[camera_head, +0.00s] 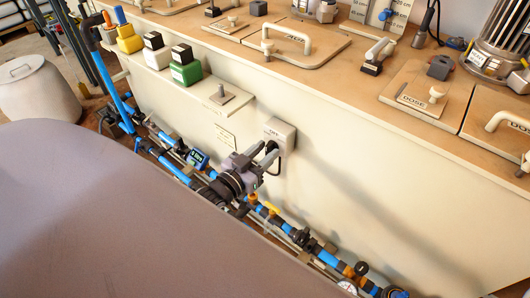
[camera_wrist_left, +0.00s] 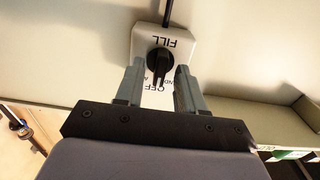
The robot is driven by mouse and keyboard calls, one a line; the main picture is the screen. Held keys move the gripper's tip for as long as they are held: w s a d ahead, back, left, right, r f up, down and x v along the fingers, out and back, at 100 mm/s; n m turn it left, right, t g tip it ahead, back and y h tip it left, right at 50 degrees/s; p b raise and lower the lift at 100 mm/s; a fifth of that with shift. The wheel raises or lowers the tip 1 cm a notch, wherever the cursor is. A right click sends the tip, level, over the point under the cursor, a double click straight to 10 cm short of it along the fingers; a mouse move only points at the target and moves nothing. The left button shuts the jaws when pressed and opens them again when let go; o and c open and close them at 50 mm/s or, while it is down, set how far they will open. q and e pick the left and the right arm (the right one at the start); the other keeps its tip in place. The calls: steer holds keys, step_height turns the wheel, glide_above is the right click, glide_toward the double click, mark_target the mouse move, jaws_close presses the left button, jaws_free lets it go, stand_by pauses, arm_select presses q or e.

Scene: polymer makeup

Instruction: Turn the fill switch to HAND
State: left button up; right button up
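The fill switch is a pale box (camera_head: 281,131) on the front panel, with a black knob (camera_wrist_left: 158,62) in the left wrist view. The word FILL shows upside down above the knob, and OFF below it. The knob's bar stands upright in that view, its lower end toward OFF. Small lettering beside OFF is partly hidden by the fingers. My left gripper (camera_wrist_left: 160,68) is open, one finger on each side of the knob with gaps visible. In the head view my left gripper (camera_head: 263,155) is right at the box and hides part of it. My right gripper is out of view.
Blue pipes (camera_head: 270,212) with valves run low along the panel. A small shelf with a green bottle (camera_head: 186,72) and other bottles is to the left. Tank lids with handles (camera_head: 286,38) cover the top above. A grey lidded bin (camera_head: 38,92) stands far left.

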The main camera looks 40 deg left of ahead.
arm_select(q)
steer(key=shift+w, duration=0.3)
steer(key=c, duration=0.7)
steer(key=shift+o, duration=0.2)
